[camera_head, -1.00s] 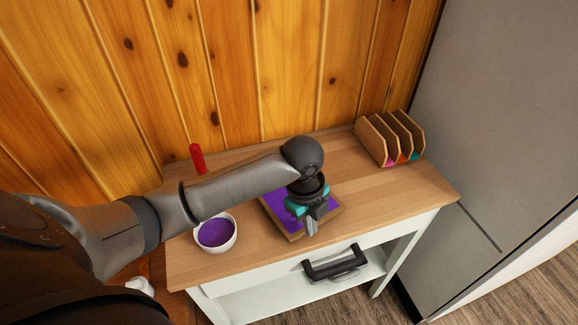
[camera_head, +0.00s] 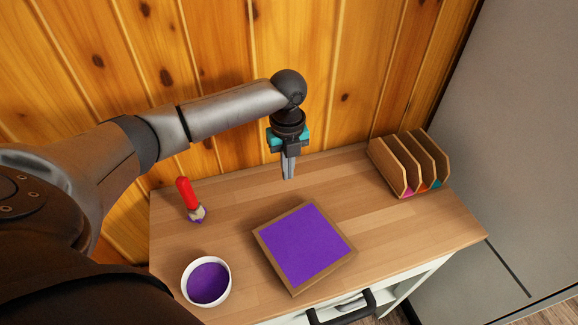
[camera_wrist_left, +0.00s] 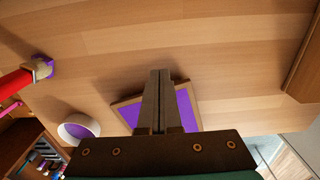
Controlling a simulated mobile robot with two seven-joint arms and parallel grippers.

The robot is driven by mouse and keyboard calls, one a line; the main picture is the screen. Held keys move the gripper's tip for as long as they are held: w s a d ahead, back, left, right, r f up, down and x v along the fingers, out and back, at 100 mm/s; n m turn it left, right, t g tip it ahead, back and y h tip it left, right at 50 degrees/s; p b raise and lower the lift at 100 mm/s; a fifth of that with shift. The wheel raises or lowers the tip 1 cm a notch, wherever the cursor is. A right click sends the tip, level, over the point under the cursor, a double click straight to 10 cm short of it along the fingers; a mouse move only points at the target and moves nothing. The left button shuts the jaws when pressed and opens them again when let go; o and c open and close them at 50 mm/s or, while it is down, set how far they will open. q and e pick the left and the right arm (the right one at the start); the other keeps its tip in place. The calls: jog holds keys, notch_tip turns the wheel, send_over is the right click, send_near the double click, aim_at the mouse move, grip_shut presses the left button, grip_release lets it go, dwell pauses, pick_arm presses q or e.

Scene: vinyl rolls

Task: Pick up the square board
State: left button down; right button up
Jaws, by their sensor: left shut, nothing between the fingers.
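The square board (camera_head: 305,243) has a purple top and a brown wooden edge. It lies flat and turned at an angle on the wooden tabletop in the head view. It also shows in the left wrist view (camera_wrist_left: 187,108), partly hidden behind my fingers. My left gripper (camera_head: 288,178) is shut and empty. It points down above the back part of the table, behind the board and apart from it. My right gripper is not in view.
A white bowl of purple paint (camera_head: 207,281) stands left of the board. A red-handled brush (camera_head: 187,195) stands behind the bowl. A wooden divided rack (camera_head: 409,164) stands at the back right. The tabletop (camera_head: 235,215) between them is clear.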

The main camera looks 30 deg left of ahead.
aim_at(303, 227)
pick_arm(q)
notch_tip(303, 227, down, 6)
jog(key=shift+f+b, duration=0.2)
jog(key=shift+b, duration=0.35)
jog(key=shift+s+d+f+p, duration=0.2)
jog(key=shift+s+d+p, duration=0.2)
jog(key=shift+s+d, duration=0.8)
jog(key=shift+d, duration=0.3)
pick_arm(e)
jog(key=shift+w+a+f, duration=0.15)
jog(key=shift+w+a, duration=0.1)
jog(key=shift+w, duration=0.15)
pick_arm(q)
jog(key=shift+s, duration=0.1)
